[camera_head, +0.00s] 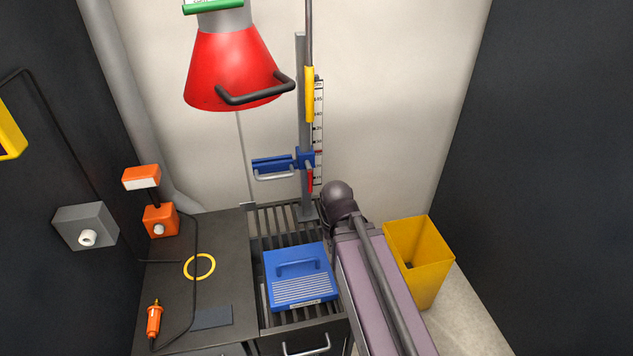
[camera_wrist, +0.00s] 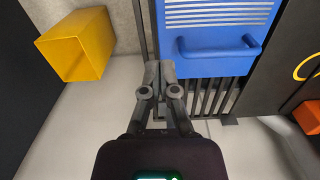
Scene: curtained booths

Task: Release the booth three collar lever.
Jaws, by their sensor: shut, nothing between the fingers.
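A grey upright column (camera_head: 300,120) with a printed scale stands at the back of the booth. A blue collar (camera_head: 305,158) sits on it, with a blue arm and pale handle (camera_head: 273,168) reaching left. A small red lever (camera_head: 310,180) hangs below the collar, pointing down. My gripper (camera_wrist: 158,70) shows in the wrist view, its fingers together and empty, beside the blue box's edge in the picture. In the head view my arm rises from the lower right, and the fingers cannot be made out. The collar and lever are not in the wrist view.
A blue box (camera_head: 299,280) with a handle lies on the slatted grate (camera_head: 262,217). A red hood (camera_head: 228,65) hangs above left. A yellow bin (camera_head: 445,265) stands on the right. An orange tool (camera_head: 154,320) and yellow ring (camera_head: 214,267) lie on the dark bench (camera_head: 230,225).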

